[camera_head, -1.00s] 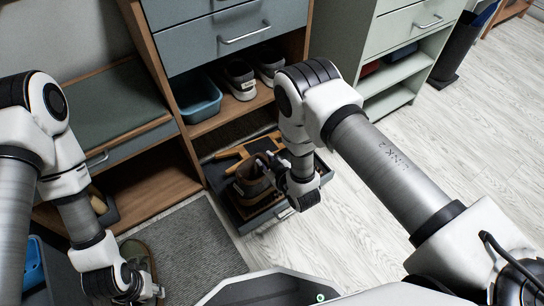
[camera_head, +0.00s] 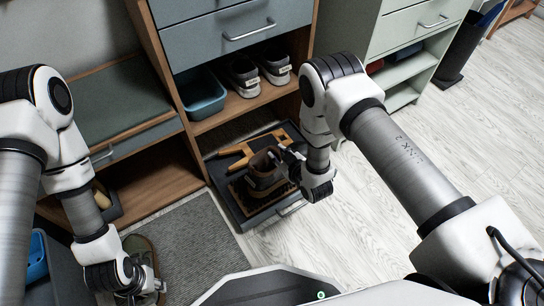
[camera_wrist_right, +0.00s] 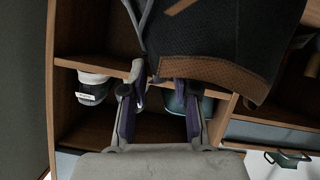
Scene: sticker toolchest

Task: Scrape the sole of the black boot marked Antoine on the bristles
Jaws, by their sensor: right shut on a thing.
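The dark boot (camera_head: 264,172) with brown trim is in the low pull-out tray. My right gripper (camera_head: 287,160) is shut on its upper part, from the right. The right wrist view shows the boot's black upper with a brown edge (camera_wrist_right: 215,72) close beyond the fingers (camera_wrist_right: 160,85). The brown bristles (camera_head: 239,196) show beside and under the boot in the tray. The sole seems at or just above them; contact cannot be told. No name is readable on the boot. My left gripper (camera_head: 143,283) is low at the left, beside another shoe; its jaws are unclear.
The tray (camera_head: 286,209) juts out below the cabinet and also holds a wooden frame piece (camera_head: 240,153). Above are a blue bin (camera_head: 203,98) and two dark sneakers (camera_head: 243,78). A grey mat (camera_head: 195,243) with a shoe (camera_head: 136,246) lies left. The floor at right is clear.

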